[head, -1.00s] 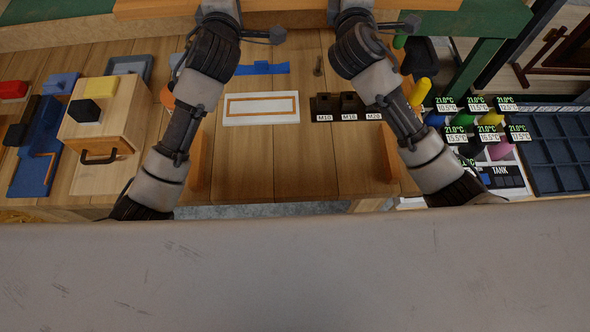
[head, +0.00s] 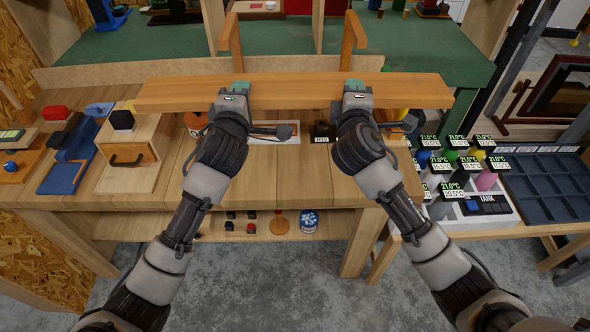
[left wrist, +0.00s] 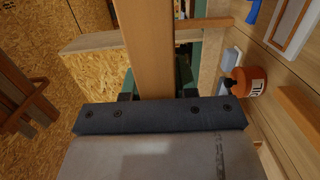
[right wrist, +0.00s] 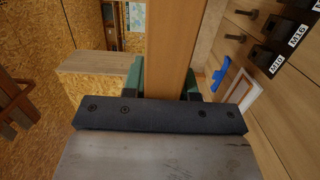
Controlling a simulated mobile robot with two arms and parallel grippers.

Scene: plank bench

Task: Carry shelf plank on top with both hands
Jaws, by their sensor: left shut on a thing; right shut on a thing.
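The shelf plank (head: 295,92) is a long orange-brown board held level across the head view, above the bench. My left gripper (head: 235,92) is shut on its near edge left of the middle. My right gripper (head: 354,92) is shut on its near edge right of the middle. The plank runs away between the fingers in the left wrist view (left wrist: 144,45) and in the right wrist view (right wrist: 170,45). The fingertips are partly hidden by the plank and the gripper bodies.
Behind the plank is a green-topped shelf (head: 420,45) with wooden uprights and two orange-brown brackets (head: 353,35). The plank bench (head: 290,180) below holds a wooden drawer box (head: 128,150), a blue fixture (head: 70,165) and an orange container (head: 195,122). A dark compartment tray (head: 555,185) is at right.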

